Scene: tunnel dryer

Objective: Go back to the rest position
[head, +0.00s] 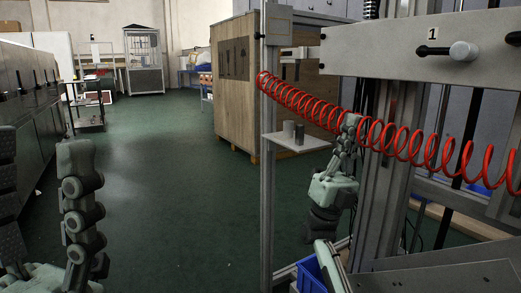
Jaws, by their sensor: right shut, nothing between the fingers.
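My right gripper (348,125) is right of centre, pointing up, with its fingers together and nothing between them. It is in front of the machine frame, right of a small shelf and close to the red coiled hose in the picture. My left gripper (40,145) is large and close at the lower left, partly cut off by the picture's edge. Its two fingers point up and stand well apart, with only floor and machine visible between them.
A red coiled hose (296,99) crosses the machine frame (268,190). A blue bin (310,275) is low down. A wooden crate (235,85) stands behind. The green floor (165,165) in the middle is clear.

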